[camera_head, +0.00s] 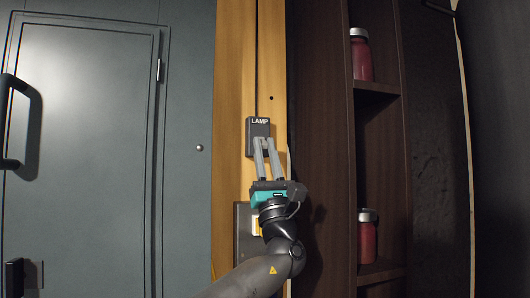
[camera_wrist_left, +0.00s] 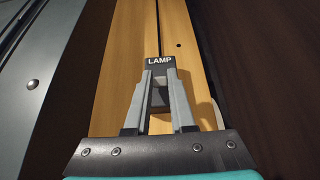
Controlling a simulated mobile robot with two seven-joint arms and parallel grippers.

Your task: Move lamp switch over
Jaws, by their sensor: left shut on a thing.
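The lamp switch (camera_head: 251,125) is a small dark box with the word LAMP on it, mounted on a vertical wooden post. It also shows in the left wrist view (camera_wrist_left: 160,63), at the far end of the fingers. My left gripper (camera_head: 264,143) reaches up to it from below. Its two grey fingers converge at the lower part of the switch, and the gripper (camera_wrist_left: 159,76) is shut on the switch's lever. The lever itself is mostly hidden between the fingertips, so its position cannot be told. My right gripper is not in view.
A grey metal door (camera_head: 90,140) with a dark handle (camera_head: 32,125) stands at the left. Dark wooden shelves at the right hold a red jar (camera_head: 361,58) above and another red jar (camera_head: 367,240) below. A dark plate (camera_head: 243,225) sits on the post below the switch.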

